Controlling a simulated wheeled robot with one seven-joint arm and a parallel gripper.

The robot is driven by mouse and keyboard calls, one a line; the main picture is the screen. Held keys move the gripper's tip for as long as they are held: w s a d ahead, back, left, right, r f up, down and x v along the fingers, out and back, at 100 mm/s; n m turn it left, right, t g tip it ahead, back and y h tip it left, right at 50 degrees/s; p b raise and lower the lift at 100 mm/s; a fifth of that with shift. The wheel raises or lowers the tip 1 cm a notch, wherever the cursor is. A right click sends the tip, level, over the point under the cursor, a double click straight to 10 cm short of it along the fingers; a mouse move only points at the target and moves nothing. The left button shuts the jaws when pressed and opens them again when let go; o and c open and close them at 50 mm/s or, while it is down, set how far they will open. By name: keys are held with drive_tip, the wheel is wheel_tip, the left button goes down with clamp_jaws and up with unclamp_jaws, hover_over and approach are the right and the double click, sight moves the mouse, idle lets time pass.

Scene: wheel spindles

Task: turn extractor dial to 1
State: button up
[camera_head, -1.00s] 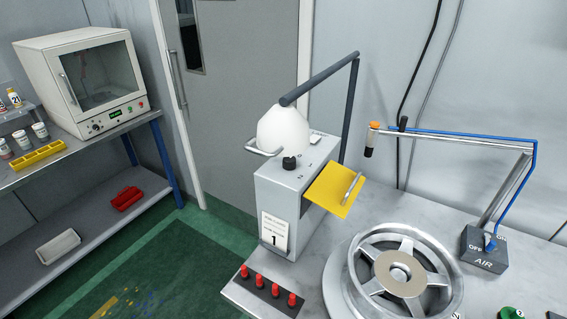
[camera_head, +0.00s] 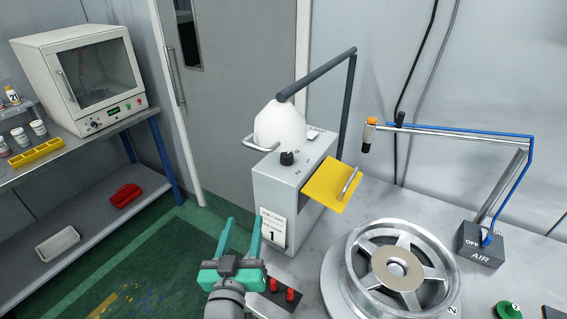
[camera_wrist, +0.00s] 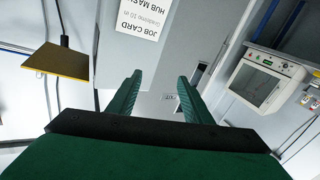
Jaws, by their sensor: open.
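The extractor is a grey box (camera_head: 268,194) on the metal bench, with a white hood (camera_head: 281,122) and a dark arm above it. My gripper (camera_head: 243,222) is open and empty, in front of the box and lower than the dial. In the wrist view the open fingers (camera_wrist: 160,90) point toward the box and card (camera_wrist: 152,14); the dial is not visible there.
A yellow flap (camera_head: 332,186) with a metal handle juts from the box's right side. A spoked wheel (camera_head: 400,270) lies to its right. Red pegs (camera_head: 283,290) stand near my gripper. A blue air line arm (camera_head: 460,133) stands at right. A white oven (camera_head: 78,78) is at left.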

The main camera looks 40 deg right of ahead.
sight(285, 159)
drive_tip(key=s+d+r+m+g+h, duration=0.1)
drive_tip(key=d+r+m+g+h, duration=0.25)
drive_tip(key=d+r+m, duration=0.45)
drive_tip(key=w+d, duration=0.1)
drive_tip(key=d, duration=0.1)
drive_tip(key=w+d+r+n, duration=0.1)
drive_tip(key=w+d, duration=0.1)
drive_tip(key=w+d+r+n, duration=0.1)
drive_tip(key=w+d, duration=0.1)
drive_tip(key=d, duration=0.1)
drive_tip(key=shift+w+r, duration=0.1)
drive_tip(key=shift+w, duration=0.15)
drive_tip(key=c, duration=1.1)
